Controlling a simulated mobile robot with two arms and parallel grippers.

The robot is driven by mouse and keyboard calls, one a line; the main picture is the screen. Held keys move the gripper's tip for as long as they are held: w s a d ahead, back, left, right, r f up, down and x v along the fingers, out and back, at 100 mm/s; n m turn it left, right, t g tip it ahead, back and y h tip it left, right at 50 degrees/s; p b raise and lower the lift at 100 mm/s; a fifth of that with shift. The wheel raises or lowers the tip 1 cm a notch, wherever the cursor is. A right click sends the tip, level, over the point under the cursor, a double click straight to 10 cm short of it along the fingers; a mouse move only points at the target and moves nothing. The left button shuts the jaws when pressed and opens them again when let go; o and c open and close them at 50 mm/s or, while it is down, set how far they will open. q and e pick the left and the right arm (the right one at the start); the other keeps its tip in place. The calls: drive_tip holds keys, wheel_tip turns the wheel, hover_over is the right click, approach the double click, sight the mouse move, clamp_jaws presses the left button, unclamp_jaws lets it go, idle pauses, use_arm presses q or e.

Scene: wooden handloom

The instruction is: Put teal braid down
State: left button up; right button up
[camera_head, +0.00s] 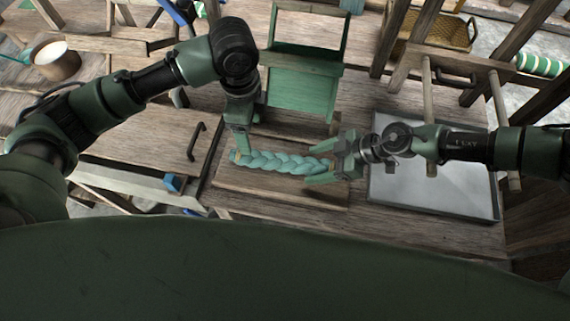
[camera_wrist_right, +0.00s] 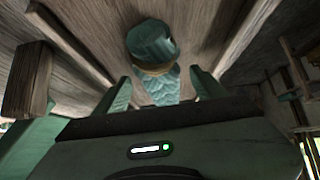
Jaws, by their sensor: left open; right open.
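The teal braid (camera_head: 280,162) lies lengthwise on a wooden board (camera_head: 270,192) on the table in the head view. My left gripper (camera_head: 243,152) is at the braid's left end, its fingers pointing down and open. My right gripper (camera_head: 320,171) is at the braid's right end, its green fingers open on either side of it. In the right wrist view, the braid's end with a tan tie (camera_wrist_right: 155,70) shows between and beyond the open fingers (camera_wrist_right: 163,88). Whether any finger touches the braid cannot be told.
A grey metal tray (camera_head: 435,205) lies right of the board, under my right arm. A green wooden frame (camera_head: 303,88) stands behind the braid. A drawer front with a black handle (camera_head: 196,141) is at left. A wicker basket (camera_head: 440,30) stands at the back right.

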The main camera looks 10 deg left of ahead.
drive_tip(key=v, duration=0.6)
idle(0.5)
